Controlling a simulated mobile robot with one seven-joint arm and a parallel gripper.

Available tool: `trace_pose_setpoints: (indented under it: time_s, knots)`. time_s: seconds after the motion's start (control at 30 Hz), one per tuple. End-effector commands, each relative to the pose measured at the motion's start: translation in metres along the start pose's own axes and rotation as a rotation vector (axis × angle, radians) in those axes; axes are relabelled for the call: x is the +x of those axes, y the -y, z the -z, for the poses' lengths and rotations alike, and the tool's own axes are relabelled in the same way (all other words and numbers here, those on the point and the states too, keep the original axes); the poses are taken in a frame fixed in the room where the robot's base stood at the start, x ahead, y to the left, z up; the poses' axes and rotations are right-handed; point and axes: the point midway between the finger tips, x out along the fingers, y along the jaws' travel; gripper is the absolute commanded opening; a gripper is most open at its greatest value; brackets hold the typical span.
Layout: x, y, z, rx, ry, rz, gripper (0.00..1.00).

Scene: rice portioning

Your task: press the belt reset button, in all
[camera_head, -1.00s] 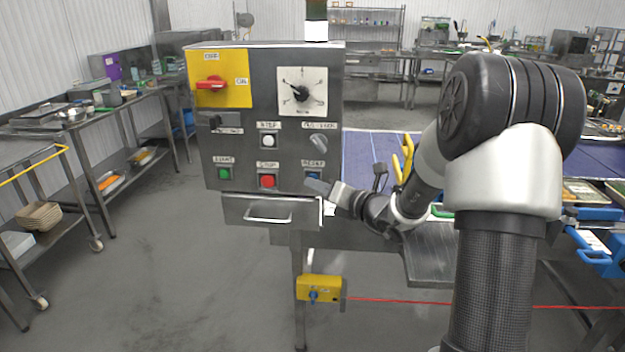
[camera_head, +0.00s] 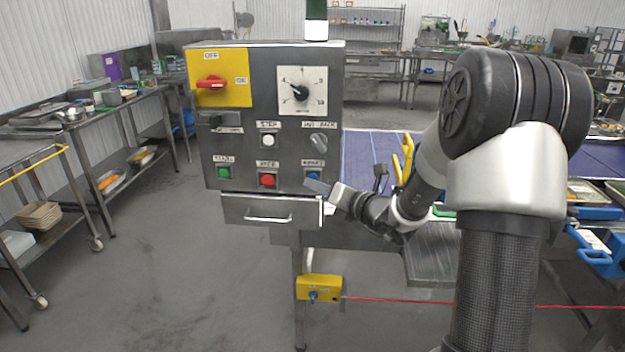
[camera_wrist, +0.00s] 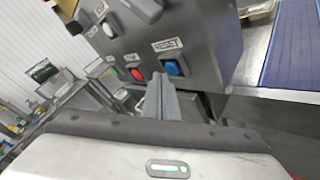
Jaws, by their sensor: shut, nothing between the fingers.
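The blue reset button (camera_head: 313,174) sits at the lower right of the grey control panel (camera_head: 230,160), under a label. In the wrist view the blue button (camera_wrist: 172,67) shows below a label reading RESET. My gripper (camera_head: 316,187) is shut and empty, its fingertips just in front of and slightly below the blue button. In the wrist view the shut fingers (camera_wrist: 160,84) point at the panel, with their tips just left of and below the button. A small gap seems to show, but I cannot tell whether they touch the panel.
A red button (camera_head: 268,181) and a green button (camera_head: 224,173) sit left of the blue one. A white button (camera_head: 268,141), a black knob (camera_head: 318,141) and a red switch (camera_head: 211,83) are above. A drawer (camera_head: 262,211) hangs below. A red cord runs from a yellow box (camera_head: 319,288).

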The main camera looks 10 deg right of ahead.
Motion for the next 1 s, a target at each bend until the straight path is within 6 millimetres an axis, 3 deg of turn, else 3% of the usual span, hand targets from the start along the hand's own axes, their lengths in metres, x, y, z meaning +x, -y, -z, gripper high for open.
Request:
trace_pose_setpoints:
  time_s: [0.43,1.0]
  knots:
    - [-0.005,-0.003,0.004,0.0,0.0,0.0,0.0]
    - [-0.038,-0.027,0.027,0.0,0.0,0.0,0.0]
